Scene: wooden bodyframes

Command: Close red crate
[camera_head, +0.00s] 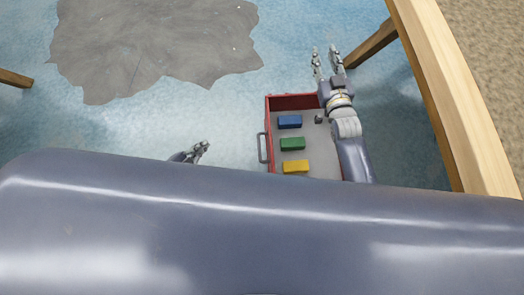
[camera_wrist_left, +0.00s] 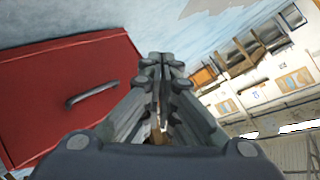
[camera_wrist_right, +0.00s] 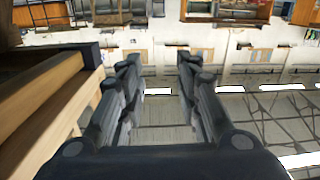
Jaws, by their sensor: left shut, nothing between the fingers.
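The red crate (camera_head: 297,101) stands on the blue floor with its top open in the head view. Its grey inside holds a blue block, a green block and a yellow block. A grey handle (camera_head: 263,148) is on its left side. The left wrist view shows a red side of the crate (camera_wrist_left: 45,85) with its handle (camera_wrist_left: 92,96). My left gripper (camera_head: 203,147) is shut and empty, left of the crate and apart from the handle. My right gripper (camera_head: 327,52) is open and empty beyond the crate's far edge; its arm covers the crate's right side.
A wooden frame beam (camera_head: 440,85) runs along the right, with a wooden leg (camera_head: 372,43) near my right gripper. A grey patch (camera_head: 150,40) lies on the floor at the upper left. The floor left of the crate is clear. My body hides the crate's near end.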

